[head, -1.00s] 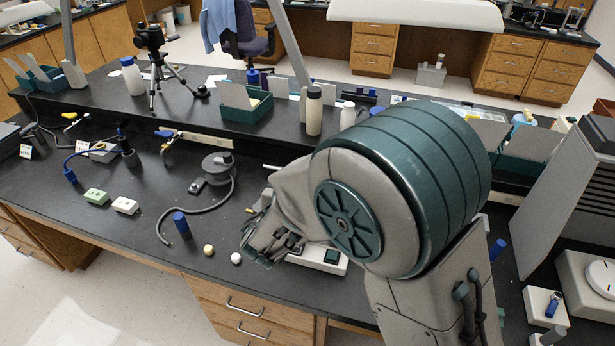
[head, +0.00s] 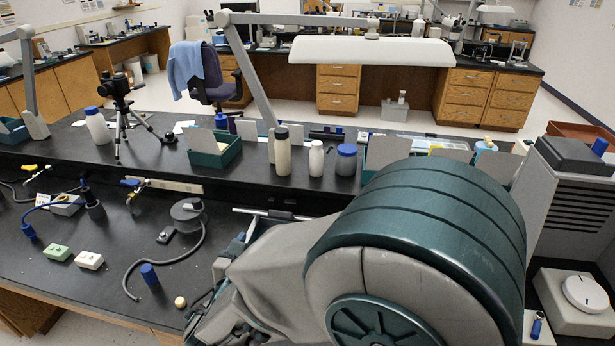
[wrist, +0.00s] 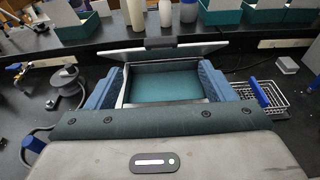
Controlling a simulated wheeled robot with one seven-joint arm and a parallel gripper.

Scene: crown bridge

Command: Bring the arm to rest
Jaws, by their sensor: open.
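My gripper (wrist: 160,86) shows in the wrist view with its two blue finger pads wide apart, and it is open. Between and beyond the pads lies a box with a teal inside (wrist: 163,82) and a raised grey lid. I see no contact between the pads and the box, but the pads hide its sides. In the head view my arm's large teal and grey joint fills the lower right, and my gripper is mostly hidden behind it.
A wire basket (wrist: 268,97) stands right of the gripper. A grey round device (head: 186,210) with a hose, a blue-capped jar (head: 346,160) and bottles (head: 283,152) stand on the black bench. A grey instrument (head: 570,190) is at right. The bench's left front has small blocks (head: 89,260).

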